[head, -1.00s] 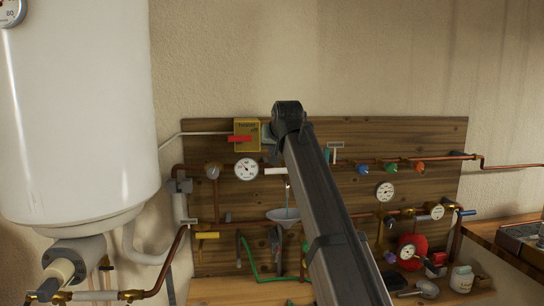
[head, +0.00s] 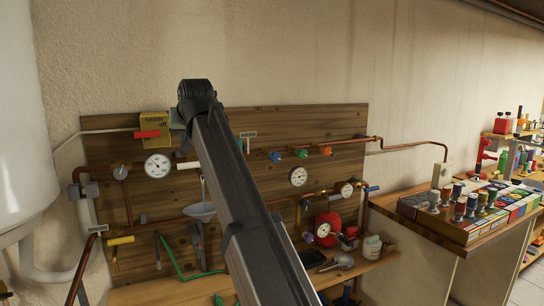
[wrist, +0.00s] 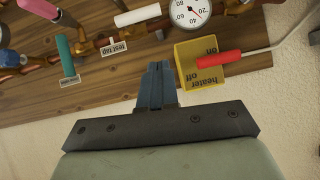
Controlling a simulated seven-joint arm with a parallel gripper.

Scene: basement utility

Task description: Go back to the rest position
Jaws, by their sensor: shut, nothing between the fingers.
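My gripper (wrist: 155,85) shows in the wrist view with its narrow blue-grey fingers together and nothing between them. It is in front of the wooden board, left of the yellow heater box (wrist: 200,66) with its red lever (wrist: 218,59). I cannot tell how far the fingers are from the board. In the head view my arm's dark link runs up across the board and hides most of the gripper. The heater box (head: 155,124) and its red lever (head: 147,134) show just left of the arm's upper end.
The wooden board (head: 330,118) carries copper pipes, gauges, a funnel (head: 200,210) and coloured valve knobs. A white tank (head: 18,120) stands at the left. A workbench (head: 395,204) with boxes (head: 480,228) is at the right. The wall above the board is bare.

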